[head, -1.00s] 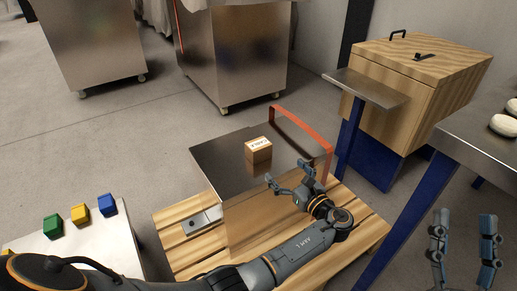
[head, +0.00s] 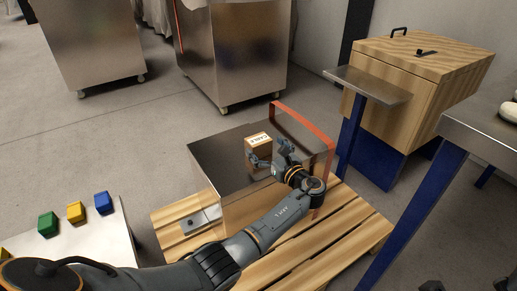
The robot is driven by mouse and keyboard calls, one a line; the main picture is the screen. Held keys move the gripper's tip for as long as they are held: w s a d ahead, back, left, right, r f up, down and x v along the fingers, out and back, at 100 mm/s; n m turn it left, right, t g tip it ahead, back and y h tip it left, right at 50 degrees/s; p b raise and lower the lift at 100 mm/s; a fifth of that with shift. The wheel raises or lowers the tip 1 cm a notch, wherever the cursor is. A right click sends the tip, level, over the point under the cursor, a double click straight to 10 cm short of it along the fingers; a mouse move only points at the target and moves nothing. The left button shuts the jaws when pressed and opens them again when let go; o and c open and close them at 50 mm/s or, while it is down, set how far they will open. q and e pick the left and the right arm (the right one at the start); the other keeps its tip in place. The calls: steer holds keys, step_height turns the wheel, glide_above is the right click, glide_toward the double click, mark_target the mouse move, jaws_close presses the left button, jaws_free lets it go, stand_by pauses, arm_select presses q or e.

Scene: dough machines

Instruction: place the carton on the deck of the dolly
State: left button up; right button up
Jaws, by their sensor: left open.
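The carton (head: 257,141) is a small brown box with a white label on top, in the middle of the head view. It appears to rest upright on the shiny steel deck (head: 213,160) of the dolly, which has a red handle (head: 318,137). My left gripper (head: 269,153) is open at the carton's near right side. Its fingers partly cover the carton's lower part, and I cannot tell whether they touch it. Only the separated fingertips of my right gripper (head: 459,285) show at the bottom right edge.
A wooden slatted pallet (head: 348,237) lies under the dolly. A white table (head: 85,243) at left bears green, yellow and blue blocks. A steel table (head: 470,130) on blue legs and a wooden lidded chest (head: 425,75) stand at right. Steel bins (head: 235,55) stand behind.

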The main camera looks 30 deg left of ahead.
mark_target(263, 145)
arm_select(q)
steer(key=b+x, duration=0.1)
steer(key=x, duration=0.1)
steer(key=shift+w+a+f, duration=0.15)
steer(key=shift+a, duration=0.25)
steer(key=shift+w+a, duration=0.25)
steer(key=shift+a, duration=0.15)
steer(key=c, duration=1.5)
